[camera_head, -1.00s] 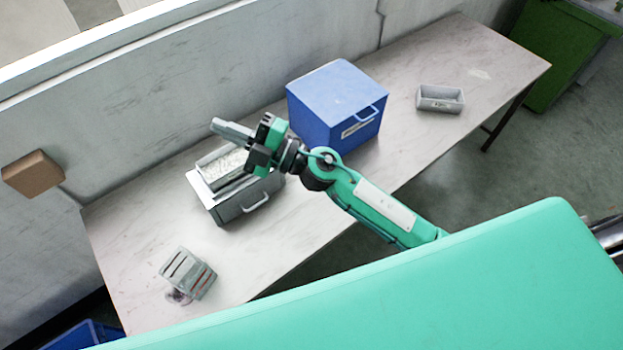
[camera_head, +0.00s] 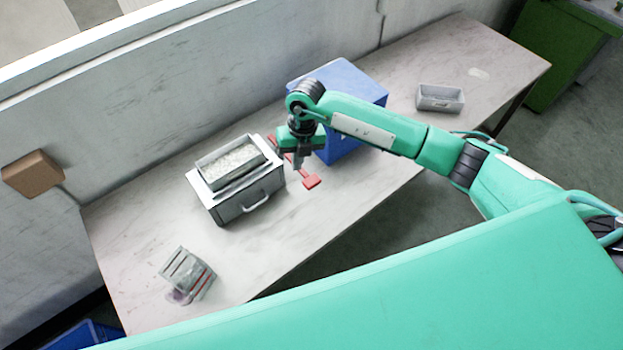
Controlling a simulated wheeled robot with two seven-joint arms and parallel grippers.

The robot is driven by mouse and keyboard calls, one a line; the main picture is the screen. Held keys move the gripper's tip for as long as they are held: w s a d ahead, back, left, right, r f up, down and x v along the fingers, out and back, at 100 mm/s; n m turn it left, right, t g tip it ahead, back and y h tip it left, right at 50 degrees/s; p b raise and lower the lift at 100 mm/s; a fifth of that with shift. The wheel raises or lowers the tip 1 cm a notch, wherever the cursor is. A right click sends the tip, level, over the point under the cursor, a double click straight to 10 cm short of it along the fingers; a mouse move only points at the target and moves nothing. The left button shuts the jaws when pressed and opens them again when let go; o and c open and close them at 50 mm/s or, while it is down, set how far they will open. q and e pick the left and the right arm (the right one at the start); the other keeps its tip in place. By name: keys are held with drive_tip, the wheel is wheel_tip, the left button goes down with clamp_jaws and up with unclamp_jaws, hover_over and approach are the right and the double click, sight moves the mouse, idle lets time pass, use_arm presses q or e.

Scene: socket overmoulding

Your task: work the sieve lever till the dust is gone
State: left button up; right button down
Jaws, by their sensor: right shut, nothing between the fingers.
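The sieve (camera_head: 228,204) is a grey box with a handled drawer front, standing on the table at the left of centre. Its top tray (camera_head: 229,165) holds whitish granules; I cannot make out dust among them at this size. A red lever (camera_head: 311,182) shows at the sieve's right side, its flat end towards the table's front edge. My right gripper (camera_head: 298,165) points down at the lever, shut and empty. Part of the lever is hidden behind it, and I cannot tell whether they touch. My left gripper is not in view.
A blue box (camera_head: 345,146) stands behind my right arm. A small grey bin (camera_head: 440,98) is further right. A grey slotted block (camera_head: 188,274) stands near the table's left front. The table (camera_head: 265,260) is clear between that block and the lever.

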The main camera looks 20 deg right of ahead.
sight(311, 179)
drive_tip(key=d+h, duration=0.1)
drive_tip(key=d, duration=0.1)
drive_tip(key=w+d+h, duration=0.1)
drive_tip(key=d, duration=0.1)
drive_tip(key=shift+r+m, duration=0.15)
drive_tip(key=shift+m, duration=0.15)
drive_tip(key=shift+a, duration=0.1)
drive_tip(key=shift+s+f+b, duration=0.15)
drive_tip(key=shift+f+b, duration=0.8)
drive_tip(key=shift+f, duration=0.8)
drive_tip(key=shift+s+f+b, duration=0.1)
drive_tip(key=shift+f+b, duration=0.85)
drive_tip(key=shift+f, duration=0.8)
